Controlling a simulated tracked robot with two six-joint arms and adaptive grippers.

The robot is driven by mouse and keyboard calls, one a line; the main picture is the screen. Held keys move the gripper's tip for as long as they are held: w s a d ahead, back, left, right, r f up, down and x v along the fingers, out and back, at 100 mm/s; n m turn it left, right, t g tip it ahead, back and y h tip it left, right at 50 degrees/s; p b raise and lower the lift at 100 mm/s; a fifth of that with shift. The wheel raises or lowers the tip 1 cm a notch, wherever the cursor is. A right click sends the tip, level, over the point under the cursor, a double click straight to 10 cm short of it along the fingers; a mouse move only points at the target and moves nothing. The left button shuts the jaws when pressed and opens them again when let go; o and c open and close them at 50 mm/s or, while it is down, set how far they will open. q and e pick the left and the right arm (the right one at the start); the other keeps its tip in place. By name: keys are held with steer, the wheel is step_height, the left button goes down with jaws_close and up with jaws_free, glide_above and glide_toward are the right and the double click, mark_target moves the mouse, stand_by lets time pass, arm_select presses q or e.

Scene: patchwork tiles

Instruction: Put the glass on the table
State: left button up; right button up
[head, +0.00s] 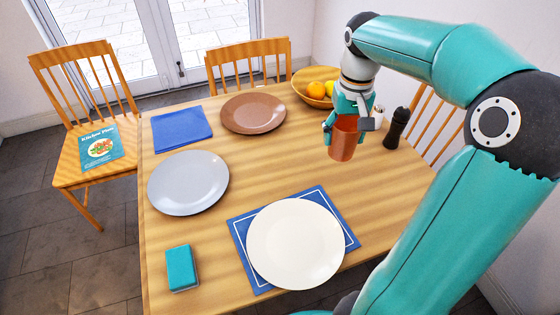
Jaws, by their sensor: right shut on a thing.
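My right gripper (349,117) points down over the right part of the wooden table (235,133). It is shut on a copper-brown glass (342,146), which hangs upright between its fingers. I cannot tell whether the glass base touches the table. My left gripper is not in the picture.
A white plate (295,243) lies on a blue placemat (243,228), with a grey plate (188,182), a brown plate (253,113), a blue napkin (182,128) and a teal sponge (181,267) around. A fruit bowl (303,92) and dark pepper mill (396,128) stand near the glass. The table middle is clear.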

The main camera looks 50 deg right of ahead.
mark_target(346, 204)
steer(key=shift+m, duration=0.7)
steer(key=s, duration=0.1)
steer(key=s+d, duration=0.1)
steer(key=s, duration=0.1)
steer(key=s+d+b, duration=0.1)
steer(key=shift+s+r, duration=0.35)
steer(key=shift+r, duration=0.05)
step_height(346, 204, down, 20)
steer(key=shift+b, duration=1.1)
steer(key=o, duration=1.3)
steer(key=shift+f, duration=0.1)
step_height(346, 204, up, 12)
steer(key=p, duration=0.1)
